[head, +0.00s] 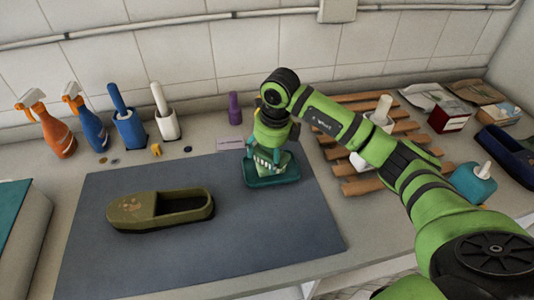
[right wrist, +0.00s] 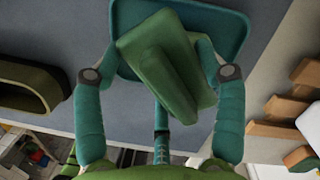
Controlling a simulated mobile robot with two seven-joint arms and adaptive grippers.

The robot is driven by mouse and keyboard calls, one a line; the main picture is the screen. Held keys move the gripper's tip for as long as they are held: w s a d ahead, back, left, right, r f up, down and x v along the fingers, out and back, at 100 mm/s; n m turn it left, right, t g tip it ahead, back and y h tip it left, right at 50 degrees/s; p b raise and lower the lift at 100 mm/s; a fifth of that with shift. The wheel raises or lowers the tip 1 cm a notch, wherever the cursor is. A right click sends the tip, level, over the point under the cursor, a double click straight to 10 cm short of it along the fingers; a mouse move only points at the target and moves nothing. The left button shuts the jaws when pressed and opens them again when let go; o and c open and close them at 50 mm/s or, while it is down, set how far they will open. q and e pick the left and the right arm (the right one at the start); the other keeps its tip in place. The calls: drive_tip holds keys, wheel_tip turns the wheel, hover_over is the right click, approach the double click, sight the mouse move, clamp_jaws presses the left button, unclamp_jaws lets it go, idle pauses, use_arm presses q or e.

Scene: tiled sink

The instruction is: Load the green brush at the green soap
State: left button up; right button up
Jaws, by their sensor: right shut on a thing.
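My right gripper (head: 268,150) reaches down over the teal tray (head: 258,183) on the grey mat. It is shut on the green brush (head: 271,164), whose pale bristles show at its side. In the right wrist view the gripper's two teal fingers (right wrist: 160,80) flank the brush's green block (right wrist: 165,70), which sits tilted over the teal tray (right wrist: 232,25). I cannot make out the green soap apart from the brush; it may be hidden under it. Whether the bristles touch anything below is also hidden. My left gripper is not in view.
An olive shoe (head: 130,212) lies on the mat (head: 200,260) to the left. Spray bottles (head: 55,132), upright brushes in holders and a purple bottle (head: 235,108) stand along the wall. A wooden slatted rack (head: 365,187) lies to the right, partly behind my arm.

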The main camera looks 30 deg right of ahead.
sight(267, 154)
drive_tip(key=shift+s, duration=0.1)
drive_tip(key=shift+r+p, duration=0.7)
drive_tip(key=shift+r, duration=0.2)
drive_tip(key=shift+r+p, duration=1.5)
drive_tip(key=shift+r, duration=1.1)
drive_tip(key=n, duration=0.1)
drive_tip(key=a+n, duration=0.1)
drive_tip(key=shift+s+r+n, duration=0.15)
drive_tip(key=shift+s+n, duration=0.1)
drive_tip(key=shift+n, duration=0.15)
drive_tip(key=s+a+n+g+b, duration=0.1)
drive_tip(key=s+n, duration=0.5)
drive_tip(key=n, duration=0.8)
drive_tip(key=s+a+n+g+b, duration=0.1)
drive_tip(key=s+a+n, duration=0.3)
drive_tip(key=n, duration=1)
drive_tip(key=shift+s+a+r+g+h, duration=0.2)
drive_tip(key=shift+s+r+g+h, duration=0.4)
drive_tip(key=shift+s, duration=0.55)
